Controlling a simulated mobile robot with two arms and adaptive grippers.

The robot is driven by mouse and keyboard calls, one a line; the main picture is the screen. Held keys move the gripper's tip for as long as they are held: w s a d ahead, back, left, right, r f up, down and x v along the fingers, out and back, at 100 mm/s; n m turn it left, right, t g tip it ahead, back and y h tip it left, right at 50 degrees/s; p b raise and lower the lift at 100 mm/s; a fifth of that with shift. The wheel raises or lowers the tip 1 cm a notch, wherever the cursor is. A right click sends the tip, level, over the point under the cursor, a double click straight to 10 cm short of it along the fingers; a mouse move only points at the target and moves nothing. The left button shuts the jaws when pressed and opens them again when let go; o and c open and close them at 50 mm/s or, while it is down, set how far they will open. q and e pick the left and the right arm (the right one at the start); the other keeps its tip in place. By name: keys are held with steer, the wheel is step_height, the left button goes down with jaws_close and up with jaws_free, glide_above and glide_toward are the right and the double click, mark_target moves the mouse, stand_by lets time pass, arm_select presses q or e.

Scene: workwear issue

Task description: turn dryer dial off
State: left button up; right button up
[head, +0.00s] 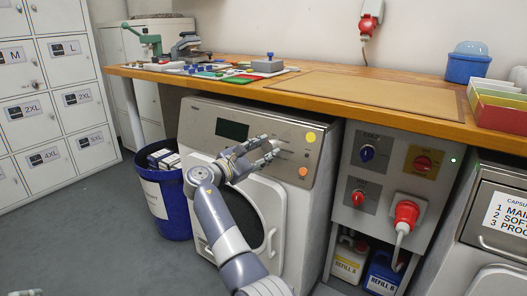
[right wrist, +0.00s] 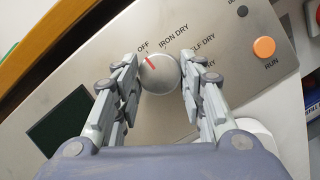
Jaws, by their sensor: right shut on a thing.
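The dryer (head: 232,128) stands under the wooden counter, with a grey control panel on its front. My right gripper (head: 270,150) is at this panel. In the right wrist view, my right gripper (right wrist: 159,82) has its two fingers on either side of the round grey dial (right wrist: 160,78) and is shut on it. The red mark on the dial points up and left toward the word OFF. IRON DRY and further settings are printed to the right of it. The dial is hidden by my fingers in the head view. A small grey tip at the bottom left corner (head: 22,293) seems to be my left gripper.
An orange RUN button (right wrist: 264,47) sits right of the dial, and a dark display (right wrist: 60,121) lies left of it. A blue bin (head: 172,208) stands left of the dryer. A switch box (head: 385,150) with a red plug is on the right.

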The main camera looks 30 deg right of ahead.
steer(key=shift+m, duration=0.3)
steer(key=o, duration=1.1)
steer(key=shift+c, duration=0.2)
steer(key=v, duration=1.2)
steer(key=shift+w+r, duration=0.1)
steer(key=shift+w, duration=0.05)
